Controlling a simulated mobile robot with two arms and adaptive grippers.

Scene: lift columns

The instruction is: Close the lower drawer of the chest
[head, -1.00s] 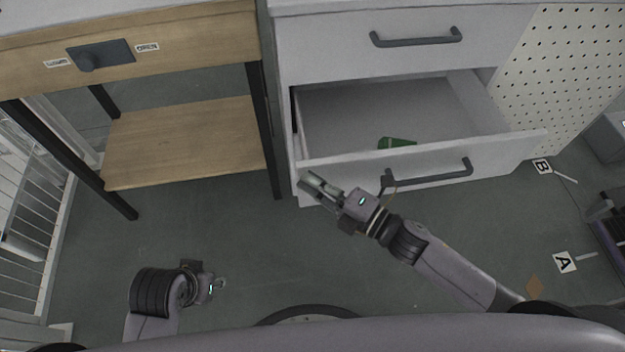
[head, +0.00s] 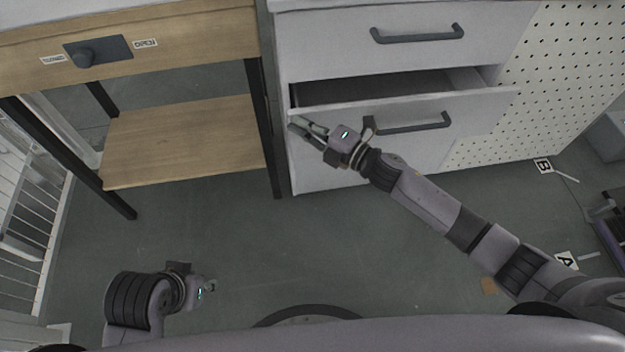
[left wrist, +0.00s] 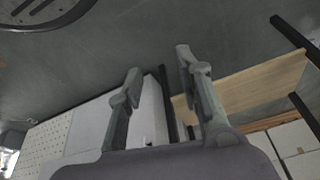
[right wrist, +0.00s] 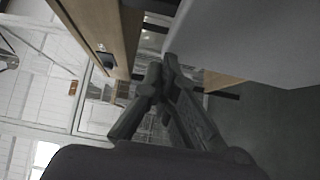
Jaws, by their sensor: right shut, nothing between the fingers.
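The white chest (head: 400,60) stands at the top middle of the head view. Its lower drawer (head: 470,108) is partly open, with a narrow strip of its inside showing behind the front panel. The drawer has a dark grey bar handle (head: 415,128). My right gripper (head: 294,124) is shut and empty at the left end of the drawer front; I cannot tell whether it touches. Its fingertips (right wrist: 165,65) are close together beside a pale panel in the right wrist view. My left gripper (head: 211,285) is low over the floor, away from the chest, with its fingers (left wrist: 158,65) apart.
The upper drawer (head: 330,45) is shut. A wooden table (head: 190,35) with a lower shelf (head: 185,140) stands left of the chest. A white perforated panel (head: 560,60) is on the right.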

